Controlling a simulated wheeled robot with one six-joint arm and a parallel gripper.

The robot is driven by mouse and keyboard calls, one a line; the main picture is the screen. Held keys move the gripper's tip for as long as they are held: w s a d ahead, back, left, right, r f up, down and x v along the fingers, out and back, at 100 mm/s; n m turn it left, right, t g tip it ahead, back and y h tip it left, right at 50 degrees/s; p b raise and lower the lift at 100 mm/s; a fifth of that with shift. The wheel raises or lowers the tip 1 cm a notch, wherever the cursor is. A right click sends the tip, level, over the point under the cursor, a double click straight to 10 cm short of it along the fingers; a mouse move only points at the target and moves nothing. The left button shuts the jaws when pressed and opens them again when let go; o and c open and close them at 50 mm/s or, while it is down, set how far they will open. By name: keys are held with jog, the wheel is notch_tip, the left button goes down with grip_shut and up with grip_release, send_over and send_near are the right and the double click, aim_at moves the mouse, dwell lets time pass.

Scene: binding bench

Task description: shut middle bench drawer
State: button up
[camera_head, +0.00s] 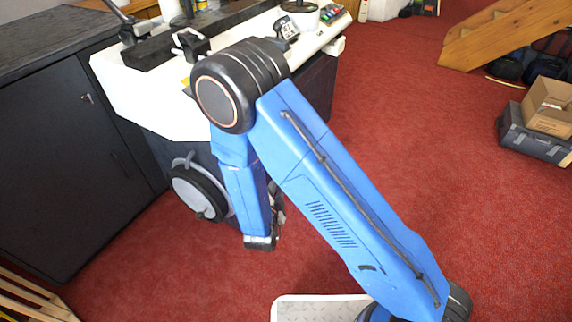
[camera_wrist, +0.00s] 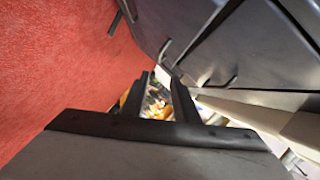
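My gripper (camera_wrist: 162,78) points away from the wrist camera, its two dark fingers apart with a gap between them. In the wrist view, dark grey drawer fronts (camera_wrist: 245,45) of the bench rise to the right of the fingers, with slim handles, one of them at mid-right (camera_wrist: 222,82). The fingers are close to these fronts; I cannot tell whether they touch. I cannot tell which front is the middle drawer or how far it stands out. In the head view, my blue arm hides most of the bench front below the white bench (camera_head: 125,85).
Red carpet (camera_head: 420,150) is open to the right of my arm. A dark cabinet (camera_head: 70,160) stands at the left, and a grey and black wheel-like part (camera_head: 195,195) is beside my forearm. A grey case (camera_head: 530,135) with a cardboard box (camera_head: 550,103) lies far right, near wooden steps (camera_head: 505,35).

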jog(key=x, duration=1.6)
jog(key=shift+w+t, duration=0.2)
jog(key=shift+t, duration=0.2)
jog(key=shift+d, duration=0.1)
grip_shut()
jog(key=shift+f, duration=0.1)
dwell(0.9)
